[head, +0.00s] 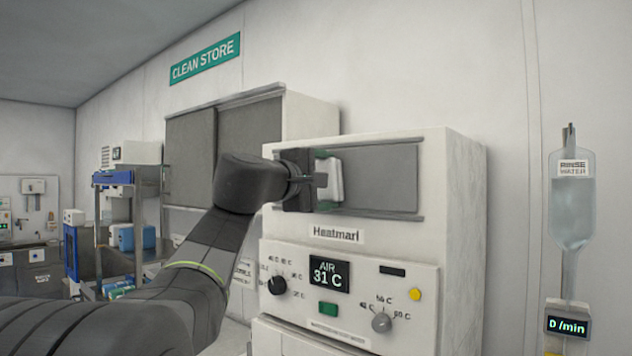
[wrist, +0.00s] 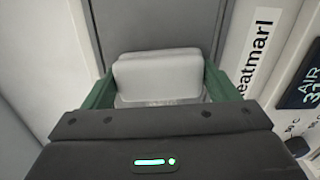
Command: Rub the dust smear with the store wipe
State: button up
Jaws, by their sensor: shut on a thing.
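My gripper (head: 322,180) is shut on a white block-like wipe (head: 335,178) in front of the grey sliding panel (head: 385,178) of the cabinet marked Heatmari. In the wrist view the wipe (wrist: 157,72) sits between the green fingers of my gripper (wrist: 156,85), with the grey panel (wrist: 150,22) beyond it. The wipe is at or close to the panel; I cannot tell whether it touches. I cannot make out the dust smear in either view.
The Heatmari cabinet has dials, a display (head: 329,273) and buttons below the panel. A grey-doored cupboard (head: 250,135) stands behind my arm under the CLEAN STORE sign (head: 205,58). A rinse water bag (head: 572,205) hangs at the right. A shelf rack (head: 122,178) stands at the left.

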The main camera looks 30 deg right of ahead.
aim_at(364, 177)
jog(key=shift+w+a, duration=1.5)
jog(key=shift+w, duration=2.1)
jog(key=shift+s+d+r+b, duration=0.15)
jog(key=shift+s+d, duration=0.8)
jog(key=shift+s, duration=1.3)
jog(key=shift+s+d+b, duration=0.1)
jog(key=shift+s+d, duration=0.85)
jog(key=shift+s, duration=1.3)
jog(key=shift+s+d+r+b, duration=0.15)
jog(key=shift+s+d, duration=0.8)
jog(key=shift+s, duration=1.3)
jog(key=shift+w+a, duration=0.5)
jog(key=shift+w, duration=0.65)
jog(key=shift+w+a, duration=0.45)
jog(key=shift+w, duration=0.65)
jog(key=shift+w+a, duration=0.5)
jog(key=shift+w, duration=0.65)
jog(key=w+a, duration=0.2)
jog(key=w, duration=0.4)
jog(key=shift+w+a+p, duration=0.35)
jog(key=shift+a+p, duration=0.05)
jog(key=b+v, duration=0.1)
jog(key=v, duration=0.5)
jog(key=shift+b, duration=0.3)
